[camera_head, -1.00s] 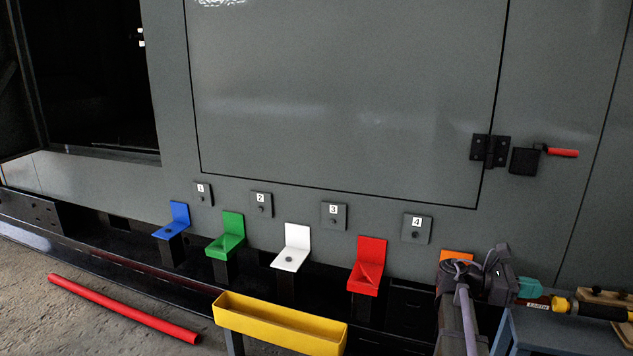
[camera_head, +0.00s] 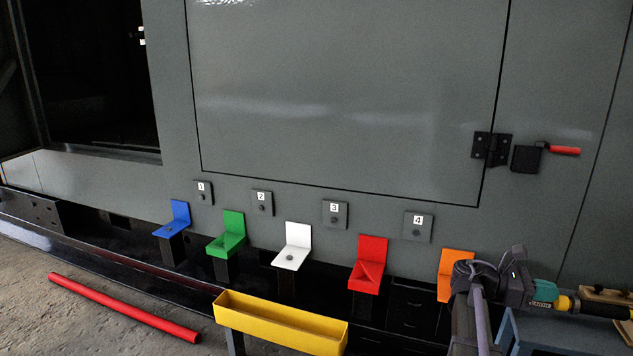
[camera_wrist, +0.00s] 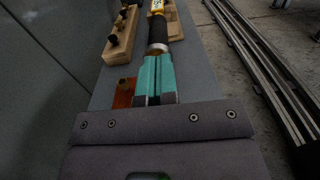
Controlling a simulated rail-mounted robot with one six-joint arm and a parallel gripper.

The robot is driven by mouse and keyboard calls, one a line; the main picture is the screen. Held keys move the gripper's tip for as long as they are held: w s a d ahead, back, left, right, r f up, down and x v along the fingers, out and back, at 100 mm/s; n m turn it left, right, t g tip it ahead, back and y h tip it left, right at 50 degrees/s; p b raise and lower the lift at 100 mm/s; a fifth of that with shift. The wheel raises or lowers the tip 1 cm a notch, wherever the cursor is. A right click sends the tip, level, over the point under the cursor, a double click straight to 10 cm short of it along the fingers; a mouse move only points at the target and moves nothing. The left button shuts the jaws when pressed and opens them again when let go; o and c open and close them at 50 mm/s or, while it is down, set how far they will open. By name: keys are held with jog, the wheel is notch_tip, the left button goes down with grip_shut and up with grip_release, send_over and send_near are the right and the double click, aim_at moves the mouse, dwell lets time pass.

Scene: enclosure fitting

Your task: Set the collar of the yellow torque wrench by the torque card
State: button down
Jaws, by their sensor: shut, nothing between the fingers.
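The yellow torque wrench (camera_wrist: 157,30) lies along the bench ahead of my gripper in the wrist view.
A wooden block with dark knobs (camera_wrist: 120,38) stands left of the wrench, and an orange-brown piece (camera_wrist: 122,93) lies left of my fingers. The grey enclosure wall (camera_wrist: 45,60) borders the bench (camera_wrist: 195,60). An orange bracket (camera_head: 455,264) is near my arm.

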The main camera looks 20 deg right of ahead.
jog(key=shift+s+d, duration=0.35)
jog(key=shift+d, duration=0.15)
jog(key=shift+d, duration=0.1)
jog(key=shift+w+d, duration=0.15)
jog(key=shift+w+d+r, duration=0.1)
jog(key=shift+w+d, duration=0.05)
jog(key=shift+w, duration=0.05)
jog(key=shift+w+d, duration=0.3)
jog(key=shift+w, duration=0.1)
dwell(0.5)
